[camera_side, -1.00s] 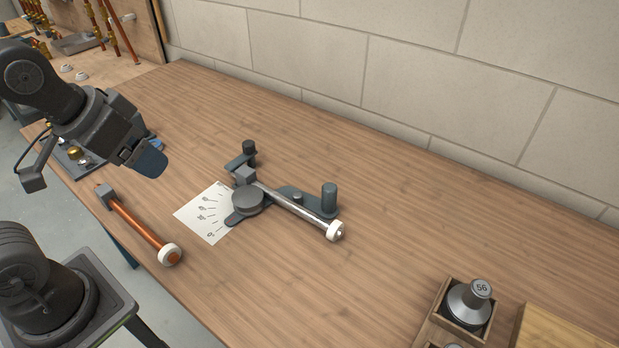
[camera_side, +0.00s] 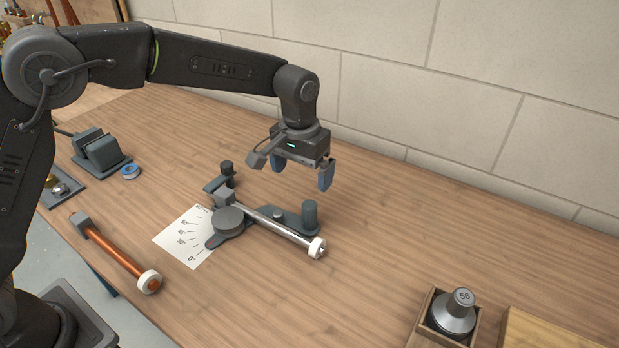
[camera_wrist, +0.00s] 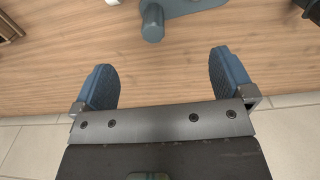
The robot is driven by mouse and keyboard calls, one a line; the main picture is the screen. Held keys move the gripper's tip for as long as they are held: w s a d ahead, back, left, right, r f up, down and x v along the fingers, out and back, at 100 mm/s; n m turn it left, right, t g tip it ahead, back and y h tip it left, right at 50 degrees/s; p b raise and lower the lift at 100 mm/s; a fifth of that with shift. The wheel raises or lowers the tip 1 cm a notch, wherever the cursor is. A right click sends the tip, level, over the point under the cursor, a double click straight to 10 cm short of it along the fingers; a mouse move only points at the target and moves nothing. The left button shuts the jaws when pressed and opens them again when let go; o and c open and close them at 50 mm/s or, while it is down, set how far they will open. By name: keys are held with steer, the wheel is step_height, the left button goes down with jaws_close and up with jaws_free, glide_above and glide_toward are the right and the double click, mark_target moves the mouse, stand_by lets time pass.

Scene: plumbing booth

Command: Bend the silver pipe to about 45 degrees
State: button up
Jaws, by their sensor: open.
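The silver pipe (camera_side: 283,227) lies straight in the grey bender (camera_side: 230,221), running from a block at its upper left to a white end cap (camera_side: 317,247) at its lower right. A dark post (camera_side: 309,216) stands on the bender plate behind the pipe. A paper angle chart (camera_side: 184,239) lies under the bender's left side. My gripper (camera_side: 301,172) is open and empty, pointing down above and behind the bender. In the wrist view its blue fingers (camera_wrist: 163,82) are wide apart, and the bender's post (camera_wrist: 152,24) shows at the top, beyond the fingers.
A copper pipe (camera_side: 115,253) with a white cap lies at the left. A vise (camera_side: 101,151) and blue tape roll (camera_side: 131,171) are further back. A weight in a wooden box (camera_side: 453,317) stands front right. The brick wall (camera_side: 420,85) is behind; the table's right middle is clear.

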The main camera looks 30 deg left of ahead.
mark_target(309, 218)
steer(key=f, duration=0.1)
steer(key=w+d+f, duration=0.1)
steer(key=shift+d+f, duration=0.1)
steer(key=shift+f, duration=4.1)
steer(key=c, duration=1.1)
steer(key=shift+s, duration=0.1)
steer(key=shift+s+d+m, duration=0.35)
steer(key=shift+s+m, duration=0.1)
steer(key=shift+s, duration=0.15)
steer(key=shift+s+d+m, duration=0.3)
steer(key=shift+s+m, duration=0.15)
steer(key=shift+s, duration=0.15)
